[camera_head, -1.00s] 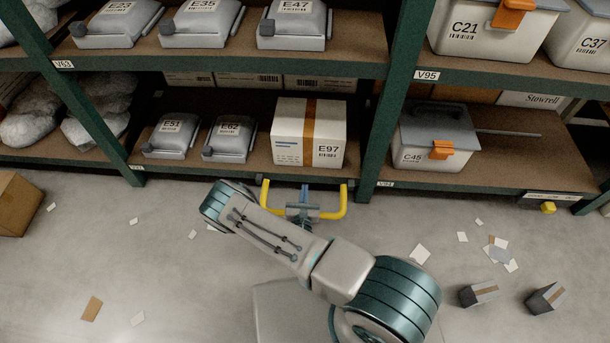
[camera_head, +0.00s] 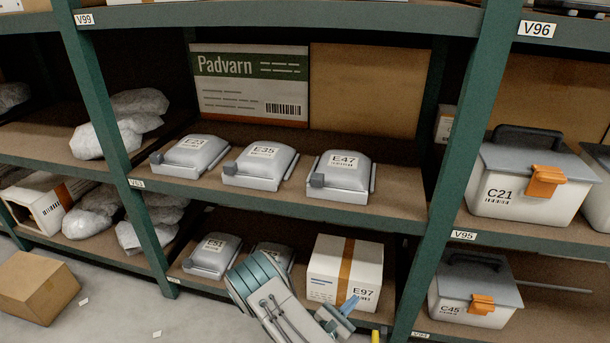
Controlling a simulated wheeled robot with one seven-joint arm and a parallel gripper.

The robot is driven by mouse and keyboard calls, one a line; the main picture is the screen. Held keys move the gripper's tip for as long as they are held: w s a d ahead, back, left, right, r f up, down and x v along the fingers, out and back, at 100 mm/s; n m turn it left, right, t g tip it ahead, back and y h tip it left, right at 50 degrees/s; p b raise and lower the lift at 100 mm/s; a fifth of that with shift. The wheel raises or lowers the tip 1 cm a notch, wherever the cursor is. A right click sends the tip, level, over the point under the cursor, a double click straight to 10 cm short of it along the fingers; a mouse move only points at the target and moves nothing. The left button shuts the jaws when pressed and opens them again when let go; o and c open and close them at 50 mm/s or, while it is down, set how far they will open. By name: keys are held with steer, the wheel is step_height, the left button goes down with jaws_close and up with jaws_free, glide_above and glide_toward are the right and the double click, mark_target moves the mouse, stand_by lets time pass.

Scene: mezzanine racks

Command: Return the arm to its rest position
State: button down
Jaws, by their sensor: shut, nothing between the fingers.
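My arm (camera_head: 268,295) reaches up from the bottom edge of the head view, its lower part cut off by the frame. My gripper (camera_head: 349,302) is at its end, with its blue tip in front of the lower part of the white carton E97 (camera_head: 322,268). The gripper looks shut and empty. A bit of yellow (camera_head: 376,336) shows at the bottom edge beside it. I cannot tell whether the gripper touches the carton.
The arm covers part of a grey pouch (camera_head: 272,252) next to pouch E51 (camera_head: 212,255). A green rack upright (camera_head: 432,225) stands to the right, with bin C45 (camera_head: 474,290) beyond it. A brown box (camera_head: 38,287) lies on the floor at left, near clear floor.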

steer(key=s+d+r+m+g+p, duration=0.3)
steer(key=r+m+g+p, duration=0.15)
steer(key=r, duration=0.65)
steer(key=s+d+r+m+g+p, duration=0.25)
steer(key=r+m+g, duration=0.3)
steer(key=r, duration=0.45)
steer(key=s+d+r+m+g+p, duration=0.3)
steer(key=s+r+m+g+p, duration=0.15)
steer(key=r, duration=0.65)
steer(key=s+a+r+m+t+y+p, duration=0.1)
steer(key=s+a+r+m+y+p, duration=0.1)
steer(key=r, duration=0.7)
steer(key=s+a+r+m+t+y+p, duration=0.1)
steer(key=s+a+r+m+y+p, duration=0.2)
steer(key=r, duration=0.7)
steer(key=s+a+r+m+t+y+p, duration=0.1)
steer(key=s+a+r+m+y+p, duration=0.1)
steer(key=s+r+m+y+p, duration=0.3)
steer(key=s+r+y+p, duration=0.3)
steer(key=r, duration=0.2)
steer(key=shift+s+a+t, duration=0.15)
steer(key=shift+s+t, duration=0.15)
steer(key=shift+t, duration=0.05)
steer(key=shift+m, duration=0.25)
